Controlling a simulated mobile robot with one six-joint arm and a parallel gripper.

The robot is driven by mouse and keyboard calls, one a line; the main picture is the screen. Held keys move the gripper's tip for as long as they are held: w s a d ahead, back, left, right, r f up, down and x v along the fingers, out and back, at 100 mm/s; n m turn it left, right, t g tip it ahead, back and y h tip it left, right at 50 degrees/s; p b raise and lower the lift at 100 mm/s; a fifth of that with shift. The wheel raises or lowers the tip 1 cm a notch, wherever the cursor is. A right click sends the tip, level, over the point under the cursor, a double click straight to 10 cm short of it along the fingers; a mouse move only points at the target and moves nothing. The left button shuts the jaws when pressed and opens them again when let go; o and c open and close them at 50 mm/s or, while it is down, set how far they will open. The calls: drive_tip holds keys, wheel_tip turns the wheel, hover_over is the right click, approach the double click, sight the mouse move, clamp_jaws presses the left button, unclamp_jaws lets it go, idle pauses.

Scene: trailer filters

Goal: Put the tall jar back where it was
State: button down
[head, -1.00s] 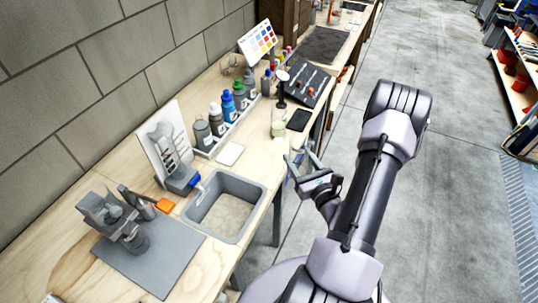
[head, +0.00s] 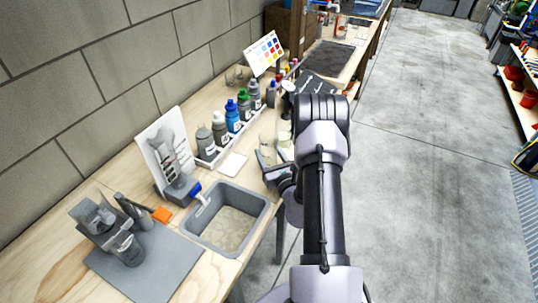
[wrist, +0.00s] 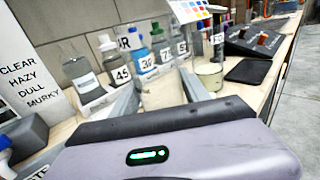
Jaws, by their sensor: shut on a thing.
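My gripper (head: 270,160) is at the front edge of the bench, right of the white square pad. In the wrist view its two fingers (wrist: 161,98) close on a clear, pale glass jar (wrist: 160,88), which I take for the tall jar. The same jar shows faintly in the head view (head: 267,143), upright between the fingers. Its base is hidden, so I cannot tell whether it touches the bench. A second glass jar with cream-coloured contents (wrist: 210,76) stands just beyond, to the right.
A white rack of numbered bottles (head: 232,115) stands along the wall side. A white pad (head: 233,164) lies in front of it. A grey sink (head: 262,212) is nearer, left of my gripper. A black flat slab (wrist: 248,71) lies beyond the cream jar.

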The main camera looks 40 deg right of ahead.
drive_tip(key=shift+f, duration=0.15)
drive_tip(key=c, duration=0.5)
unclamp_jaws()
